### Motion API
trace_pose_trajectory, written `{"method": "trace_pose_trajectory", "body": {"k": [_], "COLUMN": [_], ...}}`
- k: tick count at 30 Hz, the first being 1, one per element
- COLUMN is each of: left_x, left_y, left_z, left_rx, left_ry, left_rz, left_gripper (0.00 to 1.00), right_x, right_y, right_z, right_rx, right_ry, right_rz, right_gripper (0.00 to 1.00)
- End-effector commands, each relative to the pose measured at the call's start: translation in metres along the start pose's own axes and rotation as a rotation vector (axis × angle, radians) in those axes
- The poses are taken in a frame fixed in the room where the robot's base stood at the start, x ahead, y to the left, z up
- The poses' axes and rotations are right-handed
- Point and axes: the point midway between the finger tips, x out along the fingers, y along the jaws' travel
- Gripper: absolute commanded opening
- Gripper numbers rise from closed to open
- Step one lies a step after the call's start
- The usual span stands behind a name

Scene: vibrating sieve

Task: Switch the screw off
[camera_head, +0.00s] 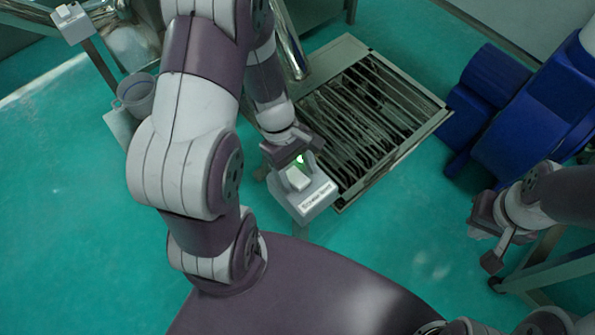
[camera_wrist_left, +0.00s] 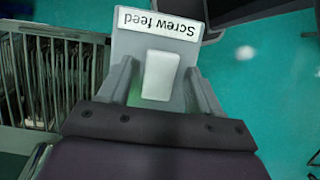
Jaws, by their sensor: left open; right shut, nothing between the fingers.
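The screw feed switch box (camera_head: 312,200) is a light grey box with a white label, standing at the near left corner of the grated metal frame. In the left wrist view its label (camera_wrist_left: 158,22) reads "Screw feed" upside down. A pale rocker switch (camera_wrist_left: 161,75) shows below that label, between the fingers. My left gripper (camera_head: 297,166) is open over the box, with its fingers on either side of the switch. I cannot tell whether they touch it. A small green glow shows by the fingers in the head view. My right gripper (camera_head: 486,238) is shut and empty, far from the box.
The grated metal frame (camera_head: 430,97) lies behind the box. Blue machinery (camera_head: 525,135) stands at the right. A clear beaker (camera_head: 136,93) and another small white box (camera_head: 74,23) are at the left. A metal-framed stand (camera_head: 560,268) is below my right gripper.

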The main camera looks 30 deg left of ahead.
Motion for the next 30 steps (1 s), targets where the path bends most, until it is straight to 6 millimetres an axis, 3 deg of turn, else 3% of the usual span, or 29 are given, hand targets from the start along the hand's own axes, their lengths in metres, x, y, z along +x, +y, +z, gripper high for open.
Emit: {"method": "trace_pose_trajectory", "body": {"k": [9, 14, 20, 27, 30], "left_x": [0.004, 0.004, 0.001, 0.0, 0.005], "left_y": [0.0, 0.0, -0.001, -0.002, -0.002], "left_z": [0.0, 0.0, 0.004, 0.014, 0.012], "left_rx": [0.001, 0.001, 0.004, 0.006, 0.003], "left_ry": [0.001, 0.001, 0.048, 0.313, 0.373], "left_rz": [0.0, 0.0, -0.005, -0.012, -0.009], "left_gripper": [0.61, 0.09, 0.07, 0.08, 0.08], "right_x": [0.0, 0.0, -0.009, -0.057, -0.066], "right_y": [0.0, 0.0, 0.0, 0.0, 0.0], "right_z": [0.0, 0.0, -0.001, -0.007, -0.008], "right_rx": [0.0, 0.0, 0.0, 0.0, 0.0], "right_ry": [0.0, 0.0, 0.0, 0.0, 0.0], "right_rz": [0.0, 0.0, 0.0, 0.0, 0.0], "right_gripper": [0.0, 0.0, 0.0, 0.0, 0.0]}}
